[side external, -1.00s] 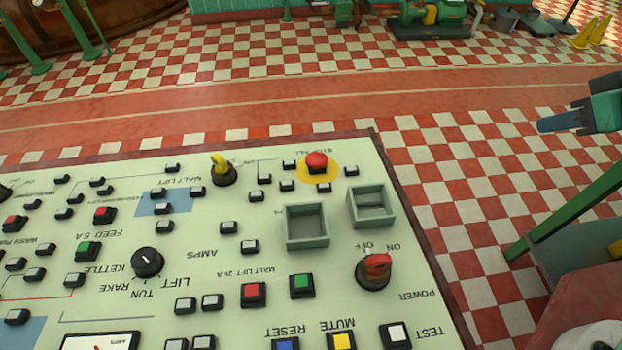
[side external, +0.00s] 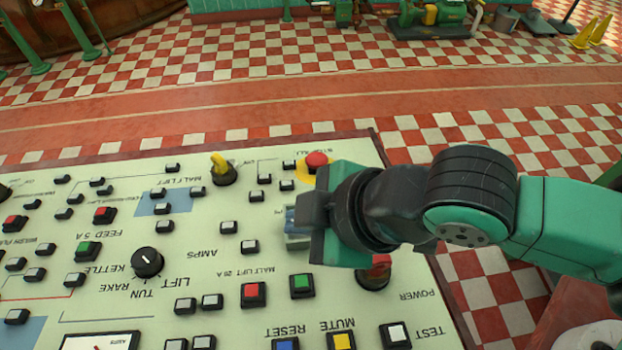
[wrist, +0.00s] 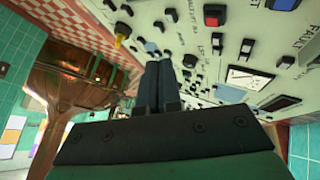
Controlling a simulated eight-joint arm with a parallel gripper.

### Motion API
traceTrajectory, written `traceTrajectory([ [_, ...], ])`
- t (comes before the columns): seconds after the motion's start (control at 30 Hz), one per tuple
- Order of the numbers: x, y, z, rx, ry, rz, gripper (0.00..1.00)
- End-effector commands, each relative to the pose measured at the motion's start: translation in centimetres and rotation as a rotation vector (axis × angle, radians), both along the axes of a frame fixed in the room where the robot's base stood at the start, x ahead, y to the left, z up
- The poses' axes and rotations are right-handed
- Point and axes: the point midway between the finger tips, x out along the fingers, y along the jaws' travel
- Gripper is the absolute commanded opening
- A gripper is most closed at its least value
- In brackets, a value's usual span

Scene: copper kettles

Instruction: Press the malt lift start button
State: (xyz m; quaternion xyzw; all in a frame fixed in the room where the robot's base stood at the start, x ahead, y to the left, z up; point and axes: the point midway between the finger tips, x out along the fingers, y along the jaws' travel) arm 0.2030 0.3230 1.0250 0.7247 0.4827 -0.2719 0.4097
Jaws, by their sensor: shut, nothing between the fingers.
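On the pale control panel (side external: 215,265), a green button (side external: 302,285) and a red button (side external: 253,294) sit beside the upside-down label "MALT LIFT 26 A". The button caps carry no readable start marking. My gripper (side external: 290,217) is shut and empty, above the panel in the side view.
A red mushroom button (side external: 316,160) stands just behind my gripper. A red switch (side external: 377,268) is partly covered by my arm. A yellow switch (side external: 222,168) and a black knob (side external: 147,262) stand up to the left. Yellow, blue and white buttons line the front.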

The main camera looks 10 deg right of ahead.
Motion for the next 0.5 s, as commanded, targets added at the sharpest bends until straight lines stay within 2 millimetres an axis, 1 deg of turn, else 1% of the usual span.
traceTrajectory([
  [0.3,0.0,0.0,-0.2,0.001,0.001,-0.002,0.00],
  [0.37,0.0,0.0,-0.5,0.000,0.001,-0.002,0.00],
  [0.5,-0.3,0.0,-1.9,0.001,0.001,-0.002,0.00],
])
